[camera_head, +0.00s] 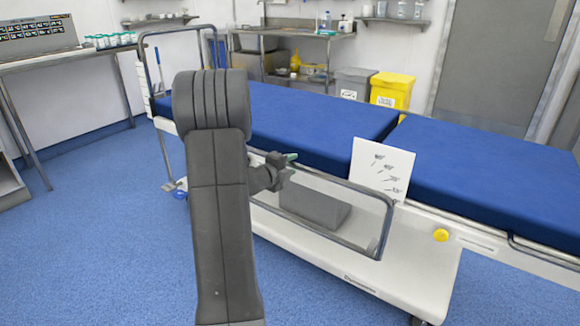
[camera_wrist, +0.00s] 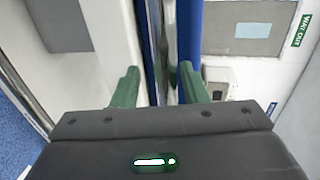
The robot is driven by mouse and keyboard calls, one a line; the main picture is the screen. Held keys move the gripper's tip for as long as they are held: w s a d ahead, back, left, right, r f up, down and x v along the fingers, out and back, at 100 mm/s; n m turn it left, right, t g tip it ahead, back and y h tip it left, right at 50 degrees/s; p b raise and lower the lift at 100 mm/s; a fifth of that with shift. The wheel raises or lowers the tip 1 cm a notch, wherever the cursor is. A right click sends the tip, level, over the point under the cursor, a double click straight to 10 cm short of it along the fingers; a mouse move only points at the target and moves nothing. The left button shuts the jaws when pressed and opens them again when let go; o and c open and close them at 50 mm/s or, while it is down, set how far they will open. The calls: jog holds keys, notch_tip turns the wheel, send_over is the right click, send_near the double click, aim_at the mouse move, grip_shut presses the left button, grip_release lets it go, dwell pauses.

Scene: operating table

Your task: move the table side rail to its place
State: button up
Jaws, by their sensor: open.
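The table side rail (camera_head: 388,225) is a grey rounded metal frame on the near long side of the operating table, hanging beside the mattress. My gripper (camera_head: 290,160) is at the left part of this top bar, partly hidden by my arm. In the wrist view, my gripper's two green fingers (camera_wrist: 160,88) stand apart. Grey and dark strips and the blue mattress edge (camera_wrist: 188,35) run between them. I cannot tell whether the fingers touch the rail.
A white card (camera_head: 382,168) with small pictures stands at the rail's right end. A yellow knob (camera_head: 441,235) is on the white table base. Another metal rail (camera_head: 145,60) rises at the table's left end. Blue floor (camera_head: 100,240) is free at the left.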

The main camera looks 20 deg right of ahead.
jog(key=p+v, duration=0.3)
jog(key=v, duration=1)
jog(key=shift+s+a, duration=0.2)
jog(key=shift+a, duration=0.1)
jog(key=b+x, duration=0.3)
jog(key=x, duration=1.1)
jog(key=shift+r, duration=0.3)
